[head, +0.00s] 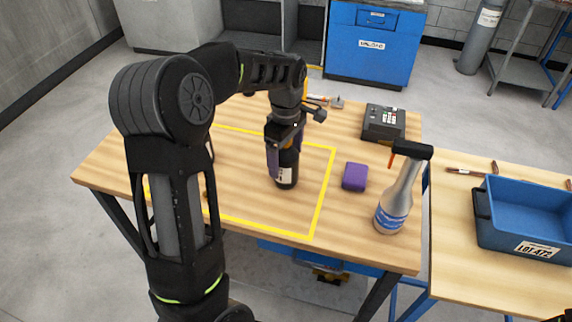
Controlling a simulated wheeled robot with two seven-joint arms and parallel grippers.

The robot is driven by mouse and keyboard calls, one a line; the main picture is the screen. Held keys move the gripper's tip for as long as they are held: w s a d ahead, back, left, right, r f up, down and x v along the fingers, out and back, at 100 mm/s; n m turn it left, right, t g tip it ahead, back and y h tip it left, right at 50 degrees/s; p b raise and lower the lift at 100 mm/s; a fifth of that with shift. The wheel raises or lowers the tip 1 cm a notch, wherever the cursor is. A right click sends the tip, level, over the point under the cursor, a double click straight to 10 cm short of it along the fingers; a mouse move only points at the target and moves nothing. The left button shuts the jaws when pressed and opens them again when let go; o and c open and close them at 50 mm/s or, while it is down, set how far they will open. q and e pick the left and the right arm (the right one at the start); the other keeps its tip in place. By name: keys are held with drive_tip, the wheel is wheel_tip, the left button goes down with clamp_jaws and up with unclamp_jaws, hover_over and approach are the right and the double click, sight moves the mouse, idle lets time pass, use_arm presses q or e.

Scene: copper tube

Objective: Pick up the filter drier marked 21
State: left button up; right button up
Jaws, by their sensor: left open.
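A dark cylinder with a white label (288,172), which looks like the filter drier, stands upright on the wooden table inside the yellow outline. The marking on its label is too small to read. My left gripper (285,150) points down over it, with its purple-tinted fingers around its upper part. The gripper is open, and I cannot tell whether a finger touches the cylinder. The arm hides part of the table to the left. My right gripper is not in view.
A purple block (354,176) and a spray bottle (398,195) stand to the right of the yellow outline (325,185). A dark keypad device (384,122) is at the back right. A blue bin (525,215) sits on the right-hand table. Bare wood lies in front of the cylinder.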

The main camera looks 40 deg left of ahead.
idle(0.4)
use_arm(q)
clamp_jaws()
idle(0.8)
